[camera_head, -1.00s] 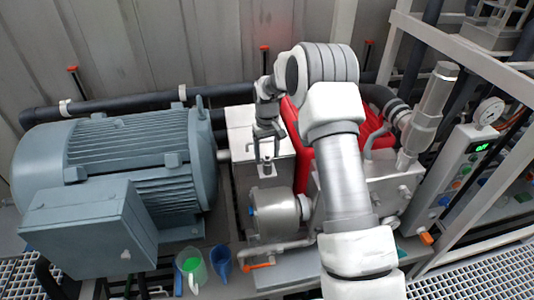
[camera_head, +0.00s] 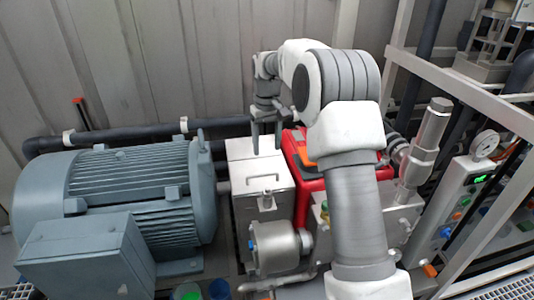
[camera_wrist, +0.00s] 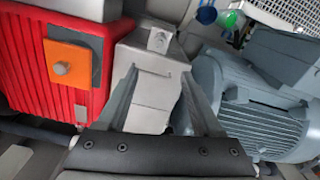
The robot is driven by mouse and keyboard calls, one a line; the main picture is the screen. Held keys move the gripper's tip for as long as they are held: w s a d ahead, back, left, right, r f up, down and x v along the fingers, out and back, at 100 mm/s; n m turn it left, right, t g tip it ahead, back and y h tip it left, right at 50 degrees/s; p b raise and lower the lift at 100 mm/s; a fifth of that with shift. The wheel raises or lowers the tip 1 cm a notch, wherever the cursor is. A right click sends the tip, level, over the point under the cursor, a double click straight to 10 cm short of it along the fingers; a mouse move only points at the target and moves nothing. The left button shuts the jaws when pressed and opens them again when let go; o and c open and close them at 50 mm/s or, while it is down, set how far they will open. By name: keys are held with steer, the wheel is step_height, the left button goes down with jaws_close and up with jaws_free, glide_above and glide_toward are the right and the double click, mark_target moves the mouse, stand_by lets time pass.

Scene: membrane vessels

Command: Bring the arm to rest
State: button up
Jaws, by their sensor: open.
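My gripper (camera_head: 267,136) is open and empty, with its fingers apart and pointing down above the back part of a light grey metal box (camera_head: 262,190) with a handle on top. In the wrist view my gripper (camera_wrist: 160,88) shows two dark fingers spread wide, with the grey box (camera_wrist: 150,97) visible between and beyond them. Nothing is held. My arm reaches up from the lower right, bends at the top and comes down on the left. Whether the fingers touch the box cannot be told, though they seem apart from it.
A large blue-grey motor (camera_head: 120,205) fills the left. A red unit (camera_head: 305,170) with an orange plate (camera_wrist: 71,62) stands right of the box. A metal frame (camera_head: 480,95), a gauge (camera_head: 484,143) and a control panel (camera_head: 455,205) are at right. A black pipe (camera_head: 110,134) runs along the wall.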

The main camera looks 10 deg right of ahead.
steer(key=shift+r, duration=0.1)
steer(key=s+r+t, duration=0.3)
steer(key=s+r, duration=1.1)
steer(key=s, duration=0.2)
steer(key=s+f+m+t+p, duration=0.1)
steer(key=s+m+t, duration=0.1)
steer(key=s, duration=1.8)
steer(key=shift+s+f+t, duration=0.2)
steer(key=shift+f+t, duration=0.1)
steer(key=shift+f, duration=0.05)
